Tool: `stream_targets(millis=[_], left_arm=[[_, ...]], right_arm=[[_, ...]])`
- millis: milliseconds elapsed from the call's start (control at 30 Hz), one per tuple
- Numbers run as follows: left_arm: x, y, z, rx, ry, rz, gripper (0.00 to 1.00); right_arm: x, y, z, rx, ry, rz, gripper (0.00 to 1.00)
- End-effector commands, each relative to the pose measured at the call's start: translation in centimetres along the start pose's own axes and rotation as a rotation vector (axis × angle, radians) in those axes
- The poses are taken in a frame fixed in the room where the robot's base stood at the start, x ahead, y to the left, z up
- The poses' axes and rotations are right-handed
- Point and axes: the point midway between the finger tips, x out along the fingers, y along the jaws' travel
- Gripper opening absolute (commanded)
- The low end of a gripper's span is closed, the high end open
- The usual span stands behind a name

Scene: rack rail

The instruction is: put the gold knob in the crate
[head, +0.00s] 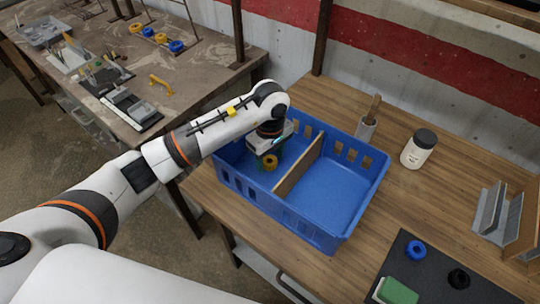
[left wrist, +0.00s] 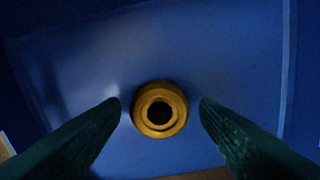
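The gold knob (head: 270,162) is in the left compartment of the blue crate (head: 345,239). It is ring-shaped with a dark hole in the left wrist view (left wrist: 160,124). My left gripper (left wrist: 160,103) is open, its two dark green fingers on either side of the knob with a clear gap to each. In the head view my left gripper (head: 268,156) reaches down into that compartment. I cannot tell how far the knob is from the crate floor. My right gripper is out of view.
A wooden divider (head: 300,163) splits the crate; the right compartment is empty. A white jar (head: 418,149) and a grey holder (head: 366,130) stand behind it. A dark mat (head: 425,268) with a blue ring (head: 416,250) lies right. Another table (head: 190,80) holds several rings and tools.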

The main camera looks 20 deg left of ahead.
Motion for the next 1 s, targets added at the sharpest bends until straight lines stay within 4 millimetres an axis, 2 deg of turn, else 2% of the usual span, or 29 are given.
stream_targets(millis=[267, 367, 433, 800, 1000], left_arm=[[-0.1, 0.0, 0.0, 0.0, 0.0, 0.0, 0.58], [-0.5, 0.0, 0.0, 0.0, 0.001, 0.0, 0.58], [-1.1, -0.1, 0.1, 0.0, -0.001, -0.004, 0.58], [-8.7, -0.1, 0.1, 0.0, -0.002, -0.006, 0.58], [-11.5, -0.1, 0.1, 0.0, -0.001, -0.002, 0.58]], right_arm=[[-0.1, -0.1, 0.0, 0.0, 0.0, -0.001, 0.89], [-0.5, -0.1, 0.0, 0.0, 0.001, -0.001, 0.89], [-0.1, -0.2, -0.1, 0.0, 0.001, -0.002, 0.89], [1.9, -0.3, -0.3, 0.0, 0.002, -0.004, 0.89], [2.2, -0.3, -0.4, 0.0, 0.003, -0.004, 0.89]])
